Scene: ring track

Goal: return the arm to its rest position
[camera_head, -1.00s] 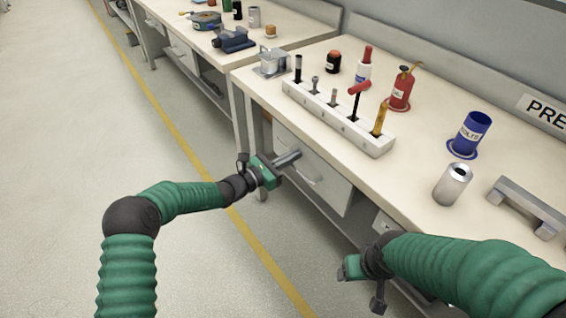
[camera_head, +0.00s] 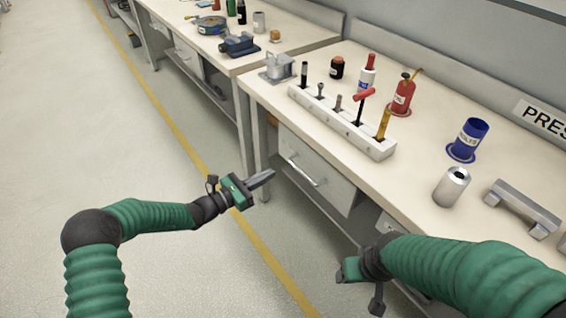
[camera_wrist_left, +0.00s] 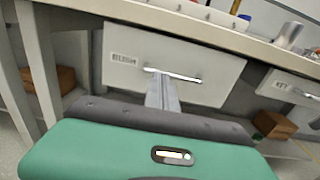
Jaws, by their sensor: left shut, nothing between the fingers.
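My left gripper (camera_head: 262,179) is shut and empty, held in the open air in front of the workbench. In the left wrist view its closed fingers (camera_wrist_left: 162,92) point toward a drawer (camera_wrist_left: 190,62) with a silver handle (camera_wrist_left: 172,75). The same drawer (camera_head: 318,172) is closed in the head view, with the fingertips left of its handle (camera_head: 302,172) and apart from it. My left arm (camera_head: 150,214) is bent at the elbow, out over the floor. My right arm (camera_head: 470,270) comes in at the lower right; its gripper fingers are hidden from view.
A second bench (camera_head: 190,45) stands farther back. The floor at left is clear, with a yellow line (camera_head: 188,138).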

